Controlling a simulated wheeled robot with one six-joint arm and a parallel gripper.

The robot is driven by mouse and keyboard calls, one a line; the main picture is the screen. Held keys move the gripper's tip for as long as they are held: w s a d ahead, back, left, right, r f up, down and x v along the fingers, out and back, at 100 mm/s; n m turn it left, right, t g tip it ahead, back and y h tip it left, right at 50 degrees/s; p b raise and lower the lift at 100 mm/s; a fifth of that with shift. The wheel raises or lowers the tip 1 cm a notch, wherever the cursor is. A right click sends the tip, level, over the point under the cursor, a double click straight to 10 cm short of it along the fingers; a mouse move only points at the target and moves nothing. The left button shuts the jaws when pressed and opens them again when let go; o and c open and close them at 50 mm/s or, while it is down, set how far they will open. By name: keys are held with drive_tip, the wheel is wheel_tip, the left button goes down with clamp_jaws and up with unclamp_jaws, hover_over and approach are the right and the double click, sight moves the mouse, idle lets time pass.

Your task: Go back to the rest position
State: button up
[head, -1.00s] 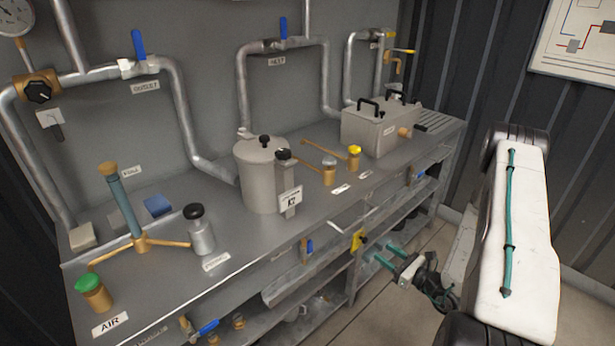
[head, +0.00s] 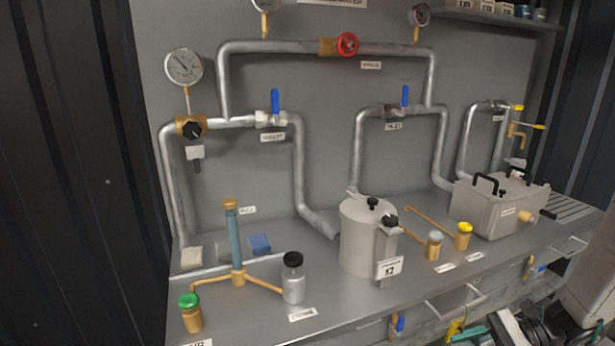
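My gripper (head: 474,334) is at the bottom right edge of the head view, in front of the bench's lower shelves. Only part of its teal fingers shows, and the frame edge cuts the rest off. A second ago the two fingers stood apart with nothing between them. It is clear of the bench top and of the things on it. Part of my white arm (head: 590,275) shows at the right edge.
The grey bench (head: 345,300) holds a lidded pot (head: 362,240), a grey box with black handles (head: 497,207), a dark-capped bottle (head: 293,282) and a blue-green column (head: 235,245). Pipes with a red valve wheel (head: 347,44) run along the wall behind.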

drive_tip(key=s+a+r+n+h, duration=0.3)
drive_tip(key=s+r+n+h, duration=0.4)
drive_tip(key=r, duration=0.4)
drive_tip(key=s+a+r+n+h, duration=0.4)
drive_tip(key=s+r+n+h, duration=0.3)
drive_tip(key=r, duration=0.4)
drive_tip(key=shift+s+r+n+t, duration=0.2)
drive_tip(key=shift+r+n+t, duration=0.2)
drive_tip(key=shift+n, duration=0.5)
idle(1.6)
